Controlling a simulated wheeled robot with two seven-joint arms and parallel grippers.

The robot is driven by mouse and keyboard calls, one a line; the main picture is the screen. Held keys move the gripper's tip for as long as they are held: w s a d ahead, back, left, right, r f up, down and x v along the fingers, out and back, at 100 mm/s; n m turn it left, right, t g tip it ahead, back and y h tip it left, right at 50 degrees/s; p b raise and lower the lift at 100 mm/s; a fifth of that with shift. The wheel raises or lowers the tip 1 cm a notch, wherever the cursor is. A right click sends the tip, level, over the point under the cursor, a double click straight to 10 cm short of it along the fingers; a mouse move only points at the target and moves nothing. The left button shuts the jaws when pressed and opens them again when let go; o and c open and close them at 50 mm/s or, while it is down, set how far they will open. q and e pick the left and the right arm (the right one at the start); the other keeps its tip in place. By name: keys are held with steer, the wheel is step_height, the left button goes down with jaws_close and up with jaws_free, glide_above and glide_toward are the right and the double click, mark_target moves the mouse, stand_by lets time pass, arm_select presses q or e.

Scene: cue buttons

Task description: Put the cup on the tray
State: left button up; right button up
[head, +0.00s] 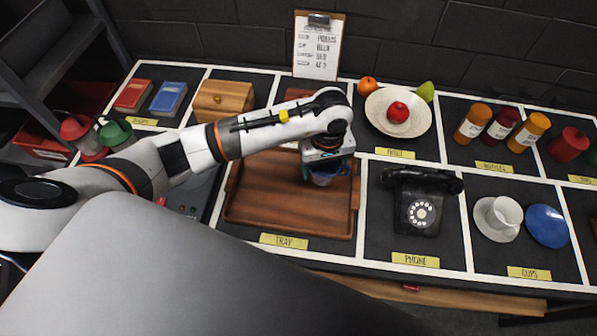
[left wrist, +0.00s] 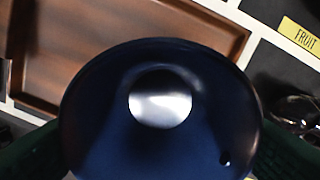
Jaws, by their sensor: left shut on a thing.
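A blue cup (head: 322,179) is between the fingers of my left gripper (head: 330,168), over the right part of the wooden tray (head: 262,200) in the head view. In the left wrist view the cup (left wrist: 110,120) fills the middle, seen from above into its open top, with a dark finger on each side. The gripper is shut on it. The tray (left wrist: 95,60) shows behind it. I cannot tell whether the cup's base touches the tray. My right gripper is not in view.
A black phone (head: 418,205) stands right of the tray. A white cup (head: 503,212) on a saucer and a blue saucer (head: 546,225) sit at the right. A fruit plate (head: 385,122) and several bottles (head: 500,124) are behind. The tray's left half is empty.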

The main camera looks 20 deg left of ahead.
mark_target(324, 179)
arm_select(q)
steer(key=f, duration=0.3)
steer(key=f+p, duration=0.1)
steer(key=f, duration=0.1)
steer(key=shift+d, duration=0.25)
step_height(324, 179, down, 4)
steer(key=shift+a+r+p, duration=0.1)
steer(key=shift+r+p, duration=0.05)
steer(key=shift+p, duration=0.25)
steer(key=shift+f+b, duration=0.2)
steer(key=shift+b, duration=0.1)
steer(key=o, duration=1)
steer(key=shift+o, duration=0.2)
steer(key=shift+r, duration=0.1)
